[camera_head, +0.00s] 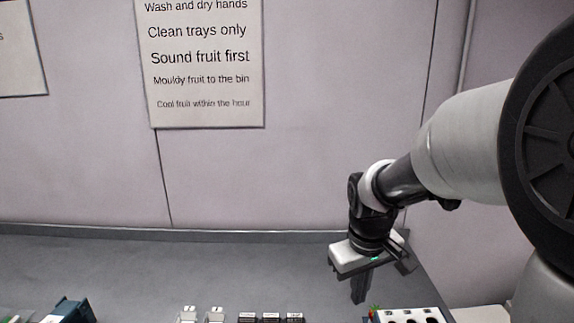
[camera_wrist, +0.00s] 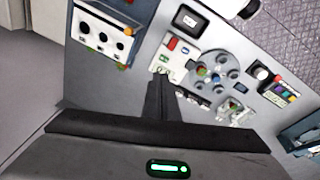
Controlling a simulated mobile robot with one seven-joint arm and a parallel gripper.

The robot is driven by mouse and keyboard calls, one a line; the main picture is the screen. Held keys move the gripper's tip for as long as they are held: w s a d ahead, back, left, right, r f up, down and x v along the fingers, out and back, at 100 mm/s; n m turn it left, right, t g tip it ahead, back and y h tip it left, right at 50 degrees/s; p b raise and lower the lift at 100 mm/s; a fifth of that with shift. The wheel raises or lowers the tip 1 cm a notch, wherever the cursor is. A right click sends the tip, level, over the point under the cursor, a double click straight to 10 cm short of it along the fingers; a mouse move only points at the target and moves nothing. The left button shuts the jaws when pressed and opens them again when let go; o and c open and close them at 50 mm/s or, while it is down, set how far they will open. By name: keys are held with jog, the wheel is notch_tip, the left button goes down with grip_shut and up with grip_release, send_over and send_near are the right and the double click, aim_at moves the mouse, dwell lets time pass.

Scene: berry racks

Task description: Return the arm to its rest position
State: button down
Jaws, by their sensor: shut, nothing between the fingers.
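My arm reaches in from the right side of the head view, bent down at the wrist. My gripper (camera_head: 358,297) points down above the right part of the grey worktop (camera_head: 200,266). Its fingers are together with nothing between them. In the wrist view the shut fingers of my gripper (camera_wrist: 160,88) show at the middle, above the worktop. No held object shows.
A white rack with round dark holes (camera_head: 415,314) stands near the gripper; it also shows in the wrist view (camera_wrist: 88,22). A round grey holder (camera_wrist: 215,75) and several small items lie beyond the fingers. A dark blue box (camera_head: 72,309) is at left. A wall sign (camera_head: 200,115) hangs behind.

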jog(key=s+r+m+t, duration=0.3)
jog(key=s+r, duration=0.7)
jog(key=s, duration=0.5)
jog(key=shift+s+a+r+m+t+y, duration=0.2)
jog(key=shift+s+a+m+t+y, duration=0.1)
jog(key=shift+a+m, duration=0.1)
dwell(0.9)
